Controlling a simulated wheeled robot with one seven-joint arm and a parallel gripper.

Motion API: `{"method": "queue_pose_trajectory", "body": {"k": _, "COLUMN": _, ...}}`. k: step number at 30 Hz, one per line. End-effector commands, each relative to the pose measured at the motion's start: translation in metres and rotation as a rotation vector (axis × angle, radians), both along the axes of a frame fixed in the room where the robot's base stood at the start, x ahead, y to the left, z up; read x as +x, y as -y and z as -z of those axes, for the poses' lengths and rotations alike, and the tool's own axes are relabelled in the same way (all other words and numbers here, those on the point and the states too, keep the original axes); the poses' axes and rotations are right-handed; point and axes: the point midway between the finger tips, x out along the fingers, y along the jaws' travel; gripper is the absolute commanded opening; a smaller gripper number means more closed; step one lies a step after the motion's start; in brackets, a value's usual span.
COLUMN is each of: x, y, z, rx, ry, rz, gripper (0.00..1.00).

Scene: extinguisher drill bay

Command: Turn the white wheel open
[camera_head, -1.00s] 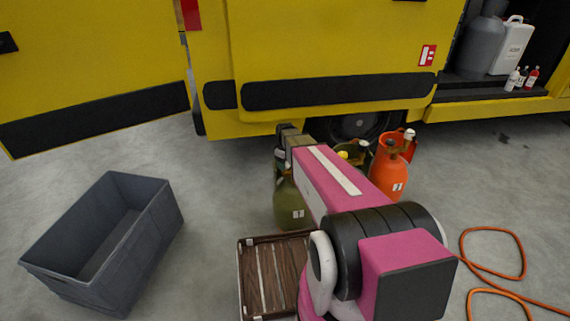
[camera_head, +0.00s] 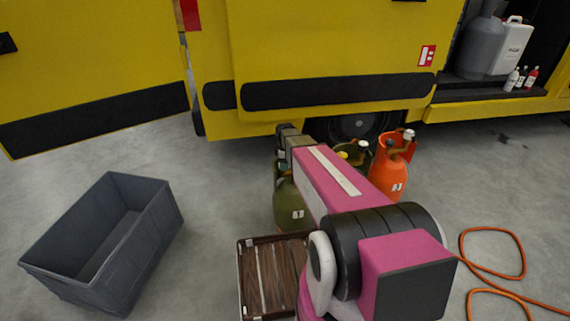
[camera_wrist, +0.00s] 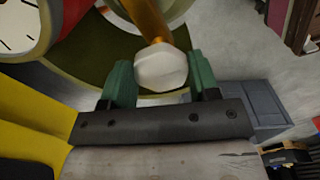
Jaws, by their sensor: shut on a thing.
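The white wheel (camera_wrist: 160,68) shows in the wrist view as a small faceted knob at the end of a brass stem (camera_wrist: 147,22). My gripper (camera_wrist: 155,86) has its two green fingers on either side of the wheel and is shut on it. Below the stem is a round olive-green cylinder top (camera_wrist: 112,68). In the head view an olive cylinder (camera_head: 287,205) stands under the far end of my arm, which hides its top, the held wheel and the fingers.
A dial gauge (camera_wrist: 20,27) sits close by at upper left of the wrist view. An orange cylinder (camera_head: 392,170) and another green cylinder stand to the right. A grey crate (camera_head: 150,235), wooden crate (camera_head: 265,275) and orange hose (camera_head: 523,262) lie around. The yellow truck (camera_head: 330,45) is behind.

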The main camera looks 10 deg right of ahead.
Motion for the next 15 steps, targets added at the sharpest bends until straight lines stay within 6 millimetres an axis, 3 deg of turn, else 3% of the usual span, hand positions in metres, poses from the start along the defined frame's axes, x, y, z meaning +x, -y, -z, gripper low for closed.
{"method": "queue_pose_trajectory", "body": {"k": 9, "x": 0.0002, "y": 0.0001, "z": -0.0004, "rx": 0.0, "ry": 0.001, "rz": 0.0, "gripper": 0.32}}
{"method": "queue_pose_trajectory", "body": {"k": 10, "x": 0.0002, "y": 0.0001, "z": -0.0005, "rx": 0.0, "ry": 0.001, "rz": 0.0, "gripper": 0.65}}
{"method": "queue_pose_trajectory", "body": {"k": 11, "x": 0.0001, "y": 0.0, "z": -0.0004, "rx": 0.0, "ry": 0.001, "rz": 0.0, "gripper": 0.75}}
{"method": "queue_pose_trajectory", "body": {"k": 12, "x": 0.0002, "y": 0.0001, "z": -0.0004, "rx": 0.0, "ry": 0.001, "rz": 0.0, "gripper": 0.81}}
{"method": "queue_pose_trajectory", "body": {"k": 15, "x": 0.0001, "y": 0.0, "z": -0.0002, "rx": 0.0, "ry": 0.001, "rz": 0.0, "gripper": 0.81}}
